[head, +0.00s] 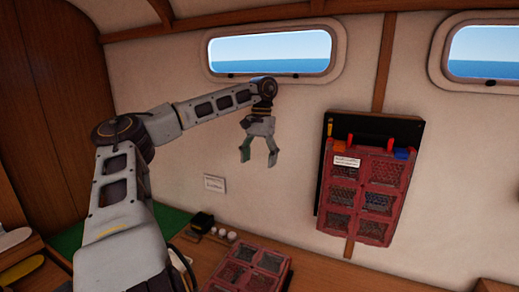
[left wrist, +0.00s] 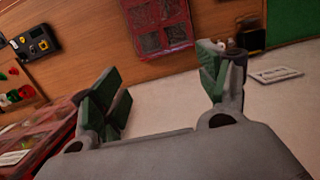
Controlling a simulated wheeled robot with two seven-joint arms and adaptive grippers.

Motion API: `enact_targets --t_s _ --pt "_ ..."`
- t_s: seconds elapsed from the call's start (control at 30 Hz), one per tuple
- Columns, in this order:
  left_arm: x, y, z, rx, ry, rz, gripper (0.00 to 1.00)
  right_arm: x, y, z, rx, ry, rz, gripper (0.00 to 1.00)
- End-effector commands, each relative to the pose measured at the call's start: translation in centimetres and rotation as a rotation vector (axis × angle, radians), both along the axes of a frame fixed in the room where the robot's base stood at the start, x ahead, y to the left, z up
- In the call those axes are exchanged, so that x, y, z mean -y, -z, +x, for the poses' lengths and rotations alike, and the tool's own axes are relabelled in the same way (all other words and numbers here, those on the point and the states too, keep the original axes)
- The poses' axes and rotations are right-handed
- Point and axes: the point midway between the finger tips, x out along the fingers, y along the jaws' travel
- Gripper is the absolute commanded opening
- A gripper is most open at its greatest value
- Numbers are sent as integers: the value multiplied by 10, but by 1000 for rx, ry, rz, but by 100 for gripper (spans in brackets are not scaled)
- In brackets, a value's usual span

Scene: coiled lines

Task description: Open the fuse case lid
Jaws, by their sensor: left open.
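A red case with a compartmented, see-through front (head: 362,195) hangs on a black board on the wall, right of centre in the head view. A similar red case (head: 255,268) lies on the wooden worktop below. I cannot tell which is the fuse case; both look shut. In the left wrist view the worktop case (left wrist: 160,27) shows at the top and part of the wall case (left wrist: 42,140) at the lower left. My left gripper (head: 258,160) is open and empty, pointing down, left of the wall case and above the worktop. My right gripper is out of view.
A small black box (head: 202,221) and several small pale round items stand on the worktop (head: 320,270) beside a green mat (head: 173,216). A white label (head: 214,184) is on the wall. A window (head: 270,52) is above. A dark gadget (left wrist: 36,43) lies on the worktop.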

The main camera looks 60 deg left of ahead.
Motion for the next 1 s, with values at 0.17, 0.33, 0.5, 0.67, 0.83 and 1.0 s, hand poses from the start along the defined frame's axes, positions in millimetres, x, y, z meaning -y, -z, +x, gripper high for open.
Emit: enact_targets --t_s 0.17,0.33,0.5,0.67,0.83,1.0 --pt "-2 -18 2 0 -2 2 75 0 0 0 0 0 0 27" --pt "-2 -29 3 -1 -1 1 75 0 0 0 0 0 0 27" --pt "-2 -34 4 0 1 1 75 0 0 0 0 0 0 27" --pt "-2 -34 4 -1 2 -1 75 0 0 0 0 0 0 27" --pt "-2 -34 4 0 1 0 75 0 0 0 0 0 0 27" --pt "-2 -34 4 0 1 0 75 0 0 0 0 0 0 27"
